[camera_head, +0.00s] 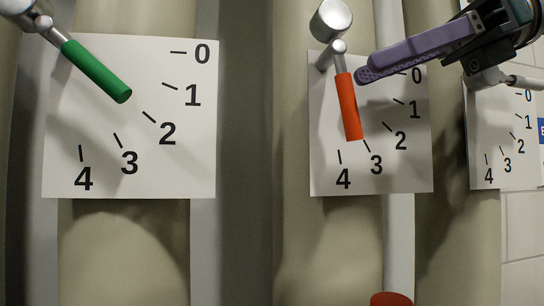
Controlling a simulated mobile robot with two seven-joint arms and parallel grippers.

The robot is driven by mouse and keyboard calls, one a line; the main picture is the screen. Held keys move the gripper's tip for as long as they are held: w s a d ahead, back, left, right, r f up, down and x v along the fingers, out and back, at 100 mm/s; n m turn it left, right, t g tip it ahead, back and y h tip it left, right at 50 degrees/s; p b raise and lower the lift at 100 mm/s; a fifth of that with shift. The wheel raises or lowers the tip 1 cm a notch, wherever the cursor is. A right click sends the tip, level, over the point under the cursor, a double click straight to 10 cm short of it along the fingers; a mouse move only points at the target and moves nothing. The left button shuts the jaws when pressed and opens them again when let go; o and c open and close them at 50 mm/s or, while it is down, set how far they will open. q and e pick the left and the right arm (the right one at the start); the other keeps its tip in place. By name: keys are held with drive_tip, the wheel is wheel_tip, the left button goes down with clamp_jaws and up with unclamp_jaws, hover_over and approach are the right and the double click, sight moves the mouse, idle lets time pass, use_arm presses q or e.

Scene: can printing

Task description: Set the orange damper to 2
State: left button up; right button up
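The orange damper handle (348,107) hangs from a metal pivot in front of the middle white scale plate (325,174), marked 0 to 4. Its tip points between the 3 and 4 marks. My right gripper (364,75) comes in from the upper right, with a long purple finger reaching to just right of the handle's upper part. I cannot tell whether it touches the handle. Only one finger shows clearly, so its opening is unclear. My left gripper is not in view.
A green damper handle (97,72) on the left plate (130,185) points toward 2. A third scale plate (480,172) stands at the right, partly hidden by my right gripper. Thick beige pipes are behind the plates. A red round object (391,299) shows at the bottom edge.

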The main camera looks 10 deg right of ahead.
sight(319, 114)
wheel_tip(319, 114, down, 3)
drive_tip(key=shift+f+b, duration=0.1)
drive_tip(key=shift+b, duration=0.65)
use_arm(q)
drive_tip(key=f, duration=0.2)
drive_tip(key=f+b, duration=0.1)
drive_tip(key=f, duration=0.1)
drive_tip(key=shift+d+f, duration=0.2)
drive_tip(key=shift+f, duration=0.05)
use_arm(e)
drive_tip(key=x, duration=0.4)
drive_tip(key=r+x, duration=0.1)
drive_tip(key=x, duration=0.2)
drive_tip(key=shift+a+f, duration=0.1)
drive_tip(key=shift+a, duration=0.15)
drive_tip(key=shift+c, duration=0.4)
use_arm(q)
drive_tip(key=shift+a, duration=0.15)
use_arm(e)
clamp_jaws()
